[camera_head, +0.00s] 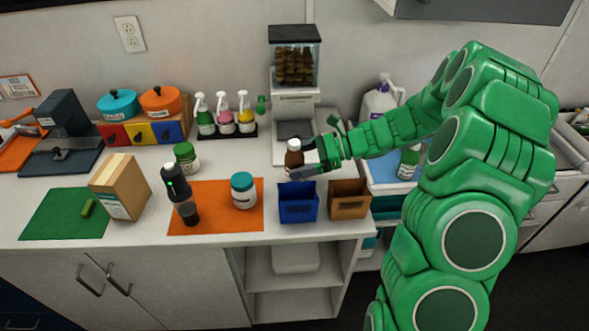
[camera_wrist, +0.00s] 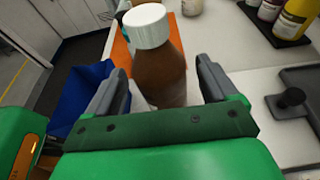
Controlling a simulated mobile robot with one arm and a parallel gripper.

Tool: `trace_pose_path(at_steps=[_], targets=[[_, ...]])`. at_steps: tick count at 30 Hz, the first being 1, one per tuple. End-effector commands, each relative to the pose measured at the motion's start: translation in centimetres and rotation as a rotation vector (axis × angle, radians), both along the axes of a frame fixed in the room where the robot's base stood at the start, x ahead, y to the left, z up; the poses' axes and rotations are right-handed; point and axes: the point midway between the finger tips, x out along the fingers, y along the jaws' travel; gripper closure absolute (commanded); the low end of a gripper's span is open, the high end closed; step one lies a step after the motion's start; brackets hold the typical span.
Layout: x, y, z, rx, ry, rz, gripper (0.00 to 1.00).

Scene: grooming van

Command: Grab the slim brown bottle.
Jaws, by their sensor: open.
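The slim brown bottle (camera_head: 294,158) with a white cap stands upright on the counter, behind the blue bin. In the wrist view the brown bottle (camera_wrist: 160,68) fills the space ahead of and between the two fingers. My gripper (camera_head: 305,160) is open at the bottle's right side in the head view. In the wrist view my gripper (camera_wrist: 162,85) has one dark finger on each side of the bottle. I cannot tell whether either finger touches it. The bottle's lower part is hidden behind the gripper's body in the wrist view.
A blue bin (camera_head: 298,205) and a brown bin (camera_head: 348,200) stand at the counter's front edge. A dispenser (camera_head: 295,95) stands behind the bottle. A white jar with a teal lid (camera_head: 244,192) sits on the orange mat (camera_head: 215,222). Pump bottles (camera_head: 225,115) stand at the back.

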Motion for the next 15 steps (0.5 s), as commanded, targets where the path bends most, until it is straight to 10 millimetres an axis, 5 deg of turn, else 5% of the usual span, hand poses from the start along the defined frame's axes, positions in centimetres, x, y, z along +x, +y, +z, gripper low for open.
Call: trace_pose_path(at_steps=[6, 15], targets=[[0.1, 2.6, -0.9, 0.000, 0.000, 0.000, 0.14], [0.1, 2.9, -1.0, -0.001, 0.000, -0.002, 0.18]])
